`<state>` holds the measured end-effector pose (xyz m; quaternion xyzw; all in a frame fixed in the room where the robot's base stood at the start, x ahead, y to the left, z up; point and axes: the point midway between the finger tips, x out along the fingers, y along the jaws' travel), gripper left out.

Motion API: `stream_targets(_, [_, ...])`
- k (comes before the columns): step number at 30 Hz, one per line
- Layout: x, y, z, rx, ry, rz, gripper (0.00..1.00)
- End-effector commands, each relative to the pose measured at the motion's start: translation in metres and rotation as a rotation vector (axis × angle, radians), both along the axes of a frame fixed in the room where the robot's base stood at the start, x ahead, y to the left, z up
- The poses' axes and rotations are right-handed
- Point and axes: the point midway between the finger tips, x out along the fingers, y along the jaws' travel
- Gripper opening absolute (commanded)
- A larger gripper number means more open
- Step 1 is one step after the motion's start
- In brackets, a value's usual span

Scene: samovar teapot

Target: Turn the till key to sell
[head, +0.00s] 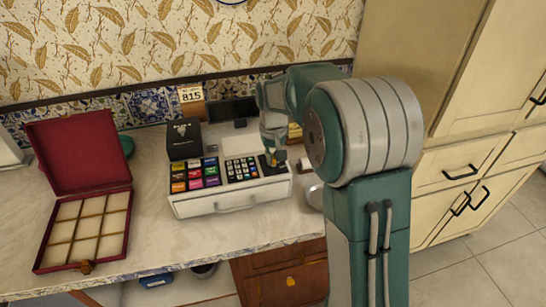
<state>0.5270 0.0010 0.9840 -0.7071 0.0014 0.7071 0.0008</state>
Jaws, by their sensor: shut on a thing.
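The white till (234,201) stands on the counter, with coloured buttons on the left of its top and a dark keypad (242,168) to the right of them. My gripper (274,158) points down at the right end of the till's top, over a small dark panel (266,168). It is shut on the till key, which is too small and too covered by the fingers to make out. The way the key is turned cannot be told. The till's front drawer looks shut.
An open red box (90,222) with empty compartments lies at the left. A black box (184,141) stands behind the till, near an 815 card (191,95). My arm hides part of the counter's right end. Marble counter (185,238) is clear in front of the till.

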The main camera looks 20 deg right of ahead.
Motion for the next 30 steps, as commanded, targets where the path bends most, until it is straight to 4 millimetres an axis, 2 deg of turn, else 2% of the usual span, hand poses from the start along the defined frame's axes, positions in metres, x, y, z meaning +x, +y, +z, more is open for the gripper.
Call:
stream_targets(11, [0.0000,0.0007,-0.0011,0.001,0.002,-0.141,0.00])
stream_targets(30, [-0.0002,0.0010,-0.0016,0.001,0.002,-0.641,0.00])
